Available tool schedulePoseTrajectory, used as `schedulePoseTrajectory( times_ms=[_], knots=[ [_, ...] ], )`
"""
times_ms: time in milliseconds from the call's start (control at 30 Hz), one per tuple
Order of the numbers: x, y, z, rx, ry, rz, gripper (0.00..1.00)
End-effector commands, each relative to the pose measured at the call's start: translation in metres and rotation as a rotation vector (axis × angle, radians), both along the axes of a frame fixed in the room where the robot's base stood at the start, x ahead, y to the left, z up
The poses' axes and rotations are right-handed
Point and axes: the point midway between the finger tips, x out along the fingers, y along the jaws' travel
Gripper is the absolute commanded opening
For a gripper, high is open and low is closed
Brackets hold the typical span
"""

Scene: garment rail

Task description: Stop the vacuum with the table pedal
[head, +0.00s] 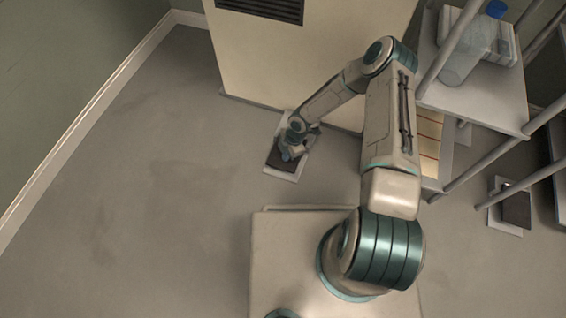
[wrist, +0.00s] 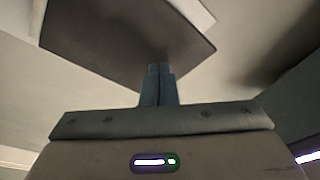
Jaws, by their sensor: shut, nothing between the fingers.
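A floor pedal with a dark plate (head: 282,166) on a pale base lies in front of a cream cabinet (head: 300,55). My gripper (head: 287,155) is over this pedal and hides part of it. In the wrist view the dark plate (wrist: 110,32) fills the upper part, with a corner of the pale base (wrist: 203,10) behind it. My gripper's two fingers (wrist: 161,68) are pressed together with nothing between them, their tips overlapping the plate's near edge. I cannot tell whether they touch it. A second dark pedal (head: 516,208) on a pale base lies at the right.
The cabinet has a dark vent grille (head: 262,8) at its top. A metal-framed shelf (head: 480,105) with a clear, blue-capped bottle (head: 465,55) stands at the right, close to my arm. The floor (head: 160,190) at the left is clear up to the wall.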

Motion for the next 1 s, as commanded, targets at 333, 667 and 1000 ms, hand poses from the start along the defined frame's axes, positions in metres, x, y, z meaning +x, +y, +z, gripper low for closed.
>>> schedulePoseTrajectory(
  times_ms=[333, 667, 1000],
  knots=[
    [0.0, 0.001, -0.004, 0.001, -0.001, 0.001, 0.0],
    [0.0, 0.001, -0.03, 0.0, -0.001, 0.0, 0.0],
    [0.0, -0.002, -0.037, 0.0, 0.0, -0.001, 0.0]
  ],
)
